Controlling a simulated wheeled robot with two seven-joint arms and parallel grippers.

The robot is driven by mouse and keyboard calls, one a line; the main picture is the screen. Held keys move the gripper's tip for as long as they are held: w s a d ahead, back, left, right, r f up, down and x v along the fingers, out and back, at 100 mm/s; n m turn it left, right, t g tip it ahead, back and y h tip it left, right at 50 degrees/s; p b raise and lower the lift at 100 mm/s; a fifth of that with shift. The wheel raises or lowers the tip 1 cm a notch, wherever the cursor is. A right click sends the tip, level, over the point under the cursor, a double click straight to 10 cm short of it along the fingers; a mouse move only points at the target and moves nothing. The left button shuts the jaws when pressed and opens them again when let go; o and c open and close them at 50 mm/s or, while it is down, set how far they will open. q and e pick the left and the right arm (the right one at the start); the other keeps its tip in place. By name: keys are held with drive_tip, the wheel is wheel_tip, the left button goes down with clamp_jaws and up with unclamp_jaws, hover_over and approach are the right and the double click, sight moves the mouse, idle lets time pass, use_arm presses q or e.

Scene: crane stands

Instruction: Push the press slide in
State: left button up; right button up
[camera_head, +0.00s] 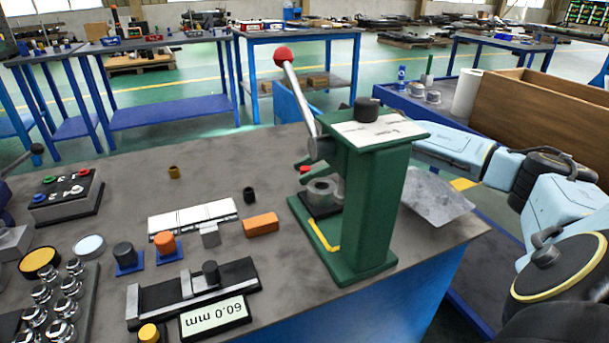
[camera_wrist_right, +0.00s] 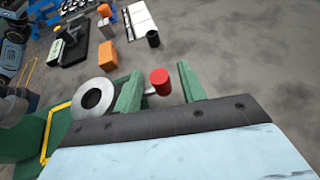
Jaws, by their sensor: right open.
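The green press (camera_head: 370,200) stands at the table's right side, with a red-ball lever (camera_head: 283,54) slanting up to the left. At its base is a dark slide plate (camera_head: 318,208) carrying a steel ring (camera_head: 322,187); the ring also shows in the right wrist view (camera_wrist_right: 93,97). A small red knob (camera_head: 305,169) sits beside the ring. My right gripper (camera_head: 303,171) reaches in from behind the press, its body mostly hidden by it. In the right wrist view the red knob (camera_wrist_right: 160,81) lies between its two open, green-looking fingers (camera_wrist_right: 159,74). Contact cannot be told. My left gripper is out of view.
An orange block (camera_head: 260,225), white blocks (camera_head: 192,216) and a black cup (camera_head: 249,195) lie left of the press. A caliper gauge with a 60.0 mm display (camera_head: 215,316) is at the front. A wooden crate (camera_head: 537,115) stands at right.

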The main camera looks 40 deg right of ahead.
drive_tip(key=shift+w+a+f, duration=0.15)
drive_tip(key=shift+w+a, duration=0.15)
drive_tip(key=shift+a, duration=0.2)
clamp_jaws()
